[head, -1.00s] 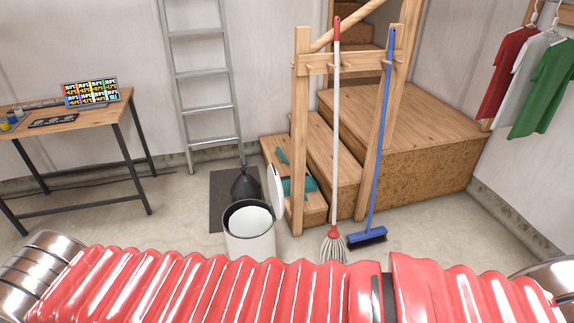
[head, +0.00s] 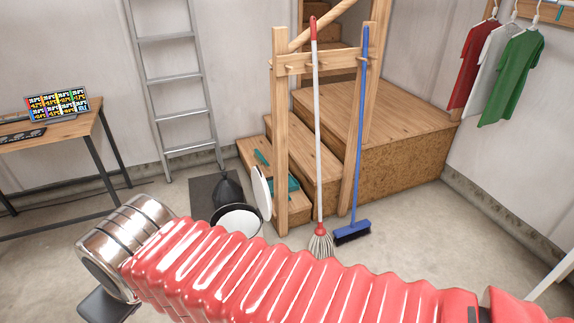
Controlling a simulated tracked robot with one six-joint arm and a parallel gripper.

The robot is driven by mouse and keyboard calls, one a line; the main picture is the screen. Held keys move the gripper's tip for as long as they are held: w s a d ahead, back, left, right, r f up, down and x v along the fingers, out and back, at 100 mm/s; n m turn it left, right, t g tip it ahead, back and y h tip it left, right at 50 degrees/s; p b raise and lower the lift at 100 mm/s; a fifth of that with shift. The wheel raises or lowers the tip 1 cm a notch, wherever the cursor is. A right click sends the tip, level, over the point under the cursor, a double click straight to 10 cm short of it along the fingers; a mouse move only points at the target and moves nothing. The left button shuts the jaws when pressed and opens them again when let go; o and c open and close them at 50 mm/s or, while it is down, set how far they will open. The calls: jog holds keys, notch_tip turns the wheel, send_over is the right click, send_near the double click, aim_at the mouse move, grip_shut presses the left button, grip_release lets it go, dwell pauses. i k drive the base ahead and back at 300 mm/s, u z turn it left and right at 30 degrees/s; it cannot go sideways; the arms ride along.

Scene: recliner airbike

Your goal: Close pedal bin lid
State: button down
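The pedal bin (head: 240,219) stands on the floor ahead, a white bin with a dark rim. Its round white lid (head: 262,192) is up, standing nearly upright on the bin's right side. The lower part of the bin is hidden behind my red ribbed arm, which crosses the front of the picture. My gripper's fingertips are not clearly seen; a dark grey part shows at the bottom left below the arm's metal joint, and I cannot tell what it is.
A mop (head: 318,150) and a blue broom (head: 358,150) hang on a wooden rack (head: 281,150) right of the bin, before wooden steps (head: 380,115). A black bag-like object (head: 227,188) sits on a dark mat behind the bin. A ladder (head: 177,90) leans at the wall; a table (head: 62,128) stands left.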

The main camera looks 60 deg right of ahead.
aim_at(261, 189)
jog(key=z, duration=1.15)
jog(key=i, duration=1.5)
